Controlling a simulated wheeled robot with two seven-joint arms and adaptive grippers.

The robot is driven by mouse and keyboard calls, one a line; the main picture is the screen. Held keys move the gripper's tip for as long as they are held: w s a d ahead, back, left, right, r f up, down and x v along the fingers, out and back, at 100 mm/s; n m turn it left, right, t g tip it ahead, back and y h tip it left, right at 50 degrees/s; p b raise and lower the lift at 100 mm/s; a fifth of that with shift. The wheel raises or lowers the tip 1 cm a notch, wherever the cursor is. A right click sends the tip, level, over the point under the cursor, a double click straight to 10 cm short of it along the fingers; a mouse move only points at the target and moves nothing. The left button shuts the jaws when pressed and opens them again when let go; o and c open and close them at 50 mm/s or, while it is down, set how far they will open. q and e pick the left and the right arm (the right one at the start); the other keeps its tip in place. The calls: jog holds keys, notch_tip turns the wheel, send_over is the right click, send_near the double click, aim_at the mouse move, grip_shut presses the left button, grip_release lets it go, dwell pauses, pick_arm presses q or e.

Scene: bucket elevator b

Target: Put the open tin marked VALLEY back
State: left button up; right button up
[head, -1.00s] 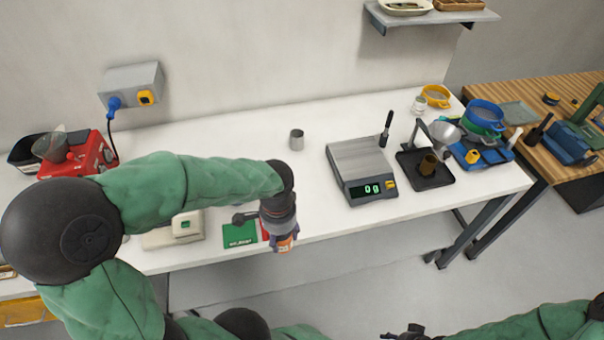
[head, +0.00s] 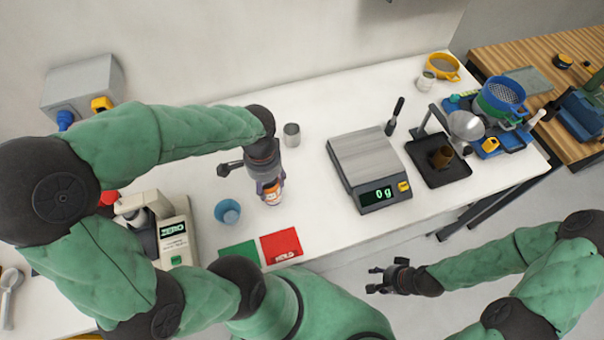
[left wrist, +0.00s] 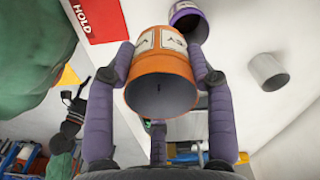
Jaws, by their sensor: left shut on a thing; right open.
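My left gripper (head: 270,186) is shut on an orange tin (head: 272,196) with a white label. The left wrist view shows the tin (left wrist: 162,80) between the purple fingers, its round end facing the camera. Only parts of dark letters show on its label, so the full word cannot be read. Whether the tin touches the table cannot be told. A blue cup-like tin (head: 228,212) stands left of it. A purple tin (left wrist: 188,22) with a label shows beyond the held one in the wrist view. My right gripper (head: 390,278) is open and empty, in front of the table.
A red HOLD mat (head: 282,246) and a green mat (head: 240,254) lie at the front edge. A grey metal cup (head: 291,134) stands behind the held tin. A scale (head: 366,165) reading 0 g is to the right. A ZERO device (head: 174,238) is left.

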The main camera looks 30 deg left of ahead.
pick_arm(q)
jog(key=w+d+f, duration=0.1)
jog(key=w+f, duration=0.1)
jog(key=w, duration=0.1)
jog(key=w+d+f+b, duration=0.1)
jog(key=w+f, duration=0.2)
jog(key=w, duration=0.1)
jog(key=w+d+f+b, duration=0.1)
jog(key=w+f, duration=0.2)
jog(key=w, duration=0.1)
jog(key=shift+w+d+f, duration=0.1)
jog(key=shift+d+f, duration=0.1)
jog(key=shift+d, duration=0.2)
jog(key=shift+w+d+f, duration=0.1)
jog(key=shift+w+f, duration=0.1)
jog(key=shift+f, duration=0.15)
jog(key=shift+w+f+b, duration=0.2)
jog(key=shift+f+b, duration=0.4)
jog(key=shift+f, duration=1.1)
jog(key=shift+f, duration=0.2)
jog(key=o, duration=1.5)
jog(key=shift+o, duration=0.2)
jog(key=shift+r, duration=0.2)
